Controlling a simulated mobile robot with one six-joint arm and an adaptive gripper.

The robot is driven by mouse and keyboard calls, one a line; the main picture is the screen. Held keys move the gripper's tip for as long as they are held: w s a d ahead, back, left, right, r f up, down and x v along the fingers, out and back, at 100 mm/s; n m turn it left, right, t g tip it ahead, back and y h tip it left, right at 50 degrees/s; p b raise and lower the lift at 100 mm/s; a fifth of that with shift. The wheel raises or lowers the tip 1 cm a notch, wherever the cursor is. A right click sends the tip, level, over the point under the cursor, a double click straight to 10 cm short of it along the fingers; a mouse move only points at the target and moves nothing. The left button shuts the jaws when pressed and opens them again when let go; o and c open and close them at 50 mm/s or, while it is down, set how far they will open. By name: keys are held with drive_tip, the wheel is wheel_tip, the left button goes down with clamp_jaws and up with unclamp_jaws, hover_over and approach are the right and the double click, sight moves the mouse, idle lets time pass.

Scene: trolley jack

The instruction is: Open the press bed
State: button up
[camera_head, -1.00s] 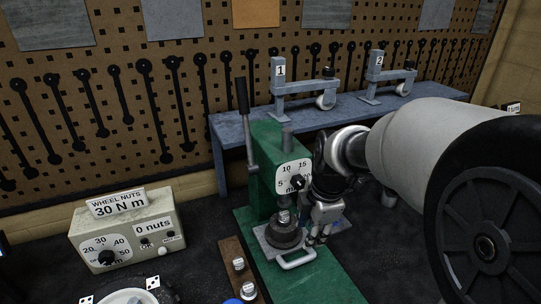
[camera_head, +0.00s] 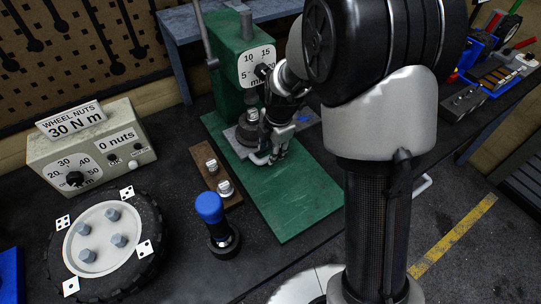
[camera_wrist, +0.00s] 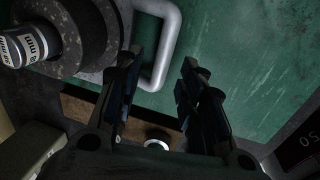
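The press bed (camera_head: 236,145) is a grey plate on the green press (camera_head: 228,88). A dark round part stands on it, and a pale D-shaped handle (camera_head: 258,159) is on its front edge. My gripper (camera_head: 277,155) is low in front of the press, at the handle, pointing down. In the wrist view, my gripper (camera_wrist: 163,62) is open. The handle's outer bar (camera_wrist: 168,48) lies in the picture between the two fingertips. Whether a finger touches it I cannot tell. My gripper hides part of the bed and handle in the head view.
A brown block (camera_head: 210,174) with metal sockets lies left of the press. A blue-capped part (camera_head: 210,209) stands in front of it. A wheel (camera_head: 104,242) and the wheel-nuts box (camera_head: 91,150) are further left. The green base in front of the bed is clear.

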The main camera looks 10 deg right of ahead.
drive_tip(key=shift+w+a+f, duration=0.1)
drive_tip(key=shift+w+f, duration=0.05)
drive_tip(key=shift+f, duration=0.6)
drive_tip(key=shift+w+f, duration=0.15)
drive_tip(key=shift+f, duration=0.6)
clamp_jaws()
